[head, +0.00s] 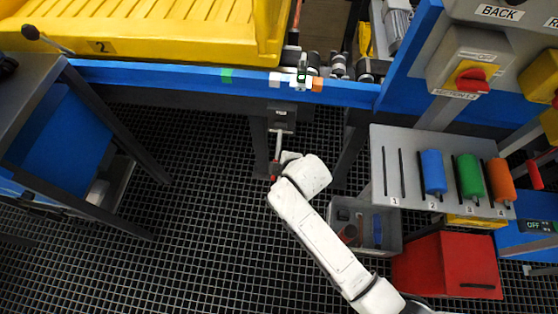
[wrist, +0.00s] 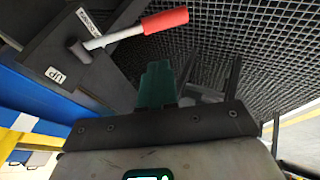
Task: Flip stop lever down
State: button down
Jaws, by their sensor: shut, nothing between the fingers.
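The stop lever has a pale shaft and a red grip (wrist: 165,20), and it pivots on a dark bracket (wrist: 50,45) at the upper left of the wrist view. The bracket bears an "UP" label and a second label too small to read. In the head view the lever shaft (head: 279,146) sticks out below the blue conveyor rail; its end is partly hidden by my arm. My gripper (wrist: 158,85) has its teal fingers together and empty, just below the lever in the wrist view and apart from it. In the head view the fingers are hard to make out.
A yellow tray (head: 170,48) marked 2 sits on the conveyor above the blue rail (head: 180,76). At right stand a grey rack (head: 393,160) with coloured cylinders, a grey bin (head: 392,240) and a red box (head: 445,268).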

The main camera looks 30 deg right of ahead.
notch_tip(320, 180, down, 9)
jog(key=t+h+b, duration=0.1)
jog(key=t+b, duration=0.1)
jog(key=b, duration=0.5)
jog(key=shift+w+d+n+t, duration=0.3)
jog(key=shift+w+d+t, duration=0.05)
jog(key=shift+w+t, duration=0.1)
jog(key=shift+f, duration=0.1)
